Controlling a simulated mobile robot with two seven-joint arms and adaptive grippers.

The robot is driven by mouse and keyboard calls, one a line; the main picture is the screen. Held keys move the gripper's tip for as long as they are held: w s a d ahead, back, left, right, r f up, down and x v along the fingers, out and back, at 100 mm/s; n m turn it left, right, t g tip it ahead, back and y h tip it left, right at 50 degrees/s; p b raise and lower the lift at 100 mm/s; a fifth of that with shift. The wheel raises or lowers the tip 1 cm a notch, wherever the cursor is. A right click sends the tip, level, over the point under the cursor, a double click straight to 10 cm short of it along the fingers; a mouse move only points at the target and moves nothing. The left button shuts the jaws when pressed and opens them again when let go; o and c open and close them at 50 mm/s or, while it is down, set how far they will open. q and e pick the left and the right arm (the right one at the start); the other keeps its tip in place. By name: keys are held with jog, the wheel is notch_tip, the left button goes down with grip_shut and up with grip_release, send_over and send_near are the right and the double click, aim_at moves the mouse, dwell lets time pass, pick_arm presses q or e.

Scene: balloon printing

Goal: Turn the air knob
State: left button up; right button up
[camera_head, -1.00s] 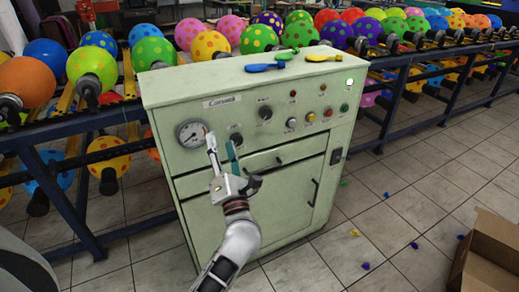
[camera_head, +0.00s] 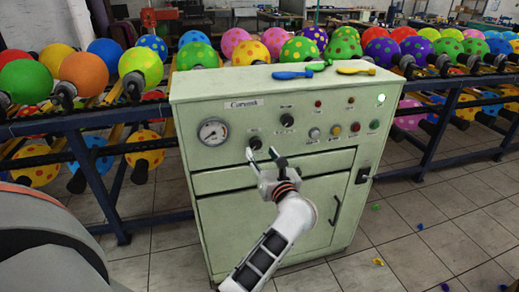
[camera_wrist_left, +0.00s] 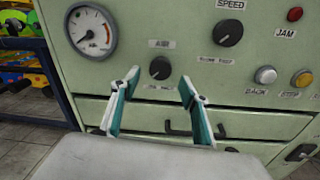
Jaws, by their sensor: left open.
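The air knob (camera_head: 255,142) is a small black round knob on the front of a pale green cabinet, right of the pressure gauge. It also shows under its label in the left wrist view (camera_wrist_left: 160,68). My left gripper (camera_head: 262,152) is open and empty in front of the cabinet, just below the knob in the head view. In the left wrist view its two teal-and-white fingers (camera_wrist_left: 158,84) point toward the panel, with the knob seen just above and between their tips. I see no clear contact with it. My right gripper is not in view.
The pressure gauge (camera_head: 213,132) is left of the knob and the speed knob (camera_head: 287,120) is up to the right. Several coloured buttons (camera_head: 336,130) sit further right. A drawer handle (camera_wrist_left: 190,128) juts out below. Balloon racks flank the cabinet.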

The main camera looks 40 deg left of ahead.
aim_at(256, 146)
pick_arm(q)
jog(key=shift+x, duration=2.1)
jog(key=c, duration=1.1)
